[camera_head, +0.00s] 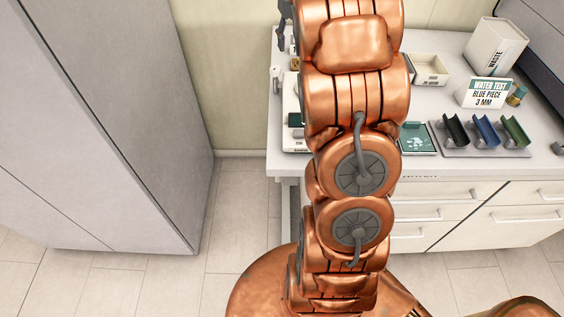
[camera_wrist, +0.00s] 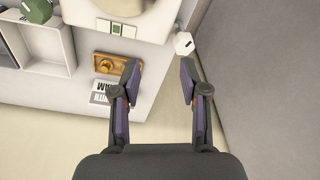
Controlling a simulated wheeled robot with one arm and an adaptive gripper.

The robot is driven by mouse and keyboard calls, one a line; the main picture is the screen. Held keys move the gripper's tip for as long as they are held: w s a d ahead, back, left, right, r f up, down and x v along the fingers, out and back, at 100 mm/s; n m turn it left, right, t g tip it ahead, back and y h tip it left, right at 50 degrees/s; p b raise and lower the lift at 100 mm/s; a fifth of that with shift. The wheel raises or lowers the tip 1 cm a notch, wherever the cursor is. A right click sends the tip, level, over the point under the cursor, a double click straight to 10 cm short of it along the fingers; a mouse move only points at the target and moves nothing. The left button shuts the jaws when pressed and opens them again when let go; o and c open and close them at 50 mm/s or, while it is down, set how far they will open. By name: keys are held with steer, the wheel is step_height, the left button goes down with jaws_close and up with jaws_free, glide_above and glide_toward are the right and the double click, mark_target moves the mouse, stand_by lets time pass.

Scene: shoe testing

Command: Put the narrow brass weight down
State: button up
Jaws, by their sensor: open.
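In the wrist view a round brass piece (camera_wrist: 106,65) sits in a brown wooden holder (camera_wrist: 128,68) near the edge of the white bench. I cannot tell whether it is the narrow brass weight. My gripper (camera_wrist: 160,78) is open, with nothing between its two dark fingers. The left finger overlaps the right end of the holder in the picture; I cannot tell whether they touch. In the head view my arm hides most of this part of the bench.
A white faceted object (camera_wrist: 184,43) is near the right finger. A printed card (camera_wrist: 101,92) lies beside the holder. A grey tray (camera_wrist: 68,45) is left. On the bench (camera_head: 432,160) are a waste box (camera_head: 497,47), a sign (camera_head: 484,92) and colored pieces in holders. A grey cabinet (camera_head: 120,100) stands left.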

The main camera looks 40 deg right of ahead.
steer(key=s+a+f+n+g, duration=0.1)
steer(key=s+a, duration=0.6)
steer(key=a, duration=0.3)
steer(key=s+a+f+n+g, duration=0.1)
steer(key=s+a, duration=0.6)
steer(key=a, duration=0.2)
steer(key=s+a+f+n, duration=0.1)
steer(key=s+a+f, duration=0.2)
steer(key=s, duration=0.6)
steer(key=s+a+f+g, duration=0.1)
steer(key=s+a+f, duration=0.2)
steer(key=s+a, duration=0.3)
steer(key=s, duration=0.3)
steer(key=shift+s+n, duration=0.4)
